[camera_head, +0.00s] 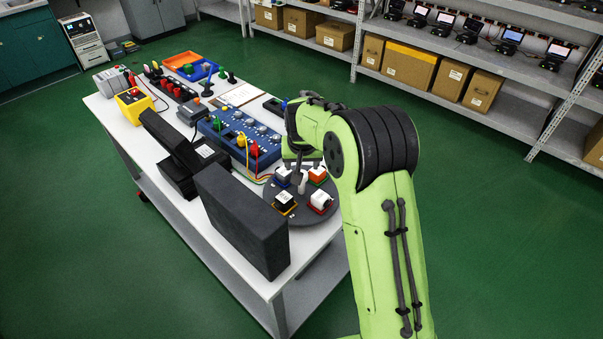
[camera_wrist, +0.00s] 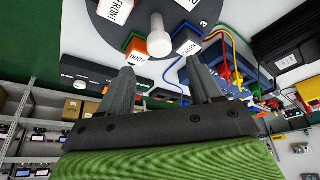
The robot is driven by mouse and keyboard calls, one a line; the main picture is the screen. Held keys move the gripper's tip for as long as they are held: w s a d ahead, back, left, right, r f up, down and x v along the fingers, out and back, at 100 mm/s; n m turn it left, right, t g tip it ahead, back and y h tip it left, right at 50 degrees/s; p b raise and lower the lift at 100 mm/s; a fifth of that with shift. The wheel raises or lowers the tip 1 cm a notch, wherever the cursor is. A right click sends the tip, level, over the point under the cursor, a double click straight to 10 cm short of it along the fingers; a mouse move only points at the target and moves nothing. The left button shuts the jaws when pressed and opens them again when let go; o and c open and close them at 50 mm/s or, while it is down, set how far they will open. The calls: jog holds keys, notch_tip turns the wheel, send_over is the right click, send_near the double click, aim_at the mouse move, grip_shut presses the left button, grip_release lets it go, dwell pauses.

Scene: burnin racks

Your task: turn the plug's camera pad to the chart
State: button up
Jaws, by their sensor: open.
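A dark round turntable (camera_head: 268,212) sits at the near right end of the white table, with a pale upright knob (camera_head: 302,185) in its middle. Around the knob stand pads: a black one on an orange base (camera_head: 285,202), a white one on red (camera_head: 320,201), an orange one (camera_head: 317,174) and a white one on blue (camera_head: 283,175).
Tall black blocks (camera_head: 240,220) line the table's near edge. A blue panel (camera_head: 240,136) with coloured plugs and cables lies left of the turntable. A framed white sheet (camera_head: 240,95) lies behind it; I cannot tell if it is the chart. Shelves with boxes (camera_head: 408,75) stand behind.

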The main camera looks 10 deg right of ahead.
aim_at(302, 184)
jog(key=x, duration=0.7)
jog(key=shift+r, duration=0.1)
jog(key=shift+c, duration=0.4)
grip_shut()
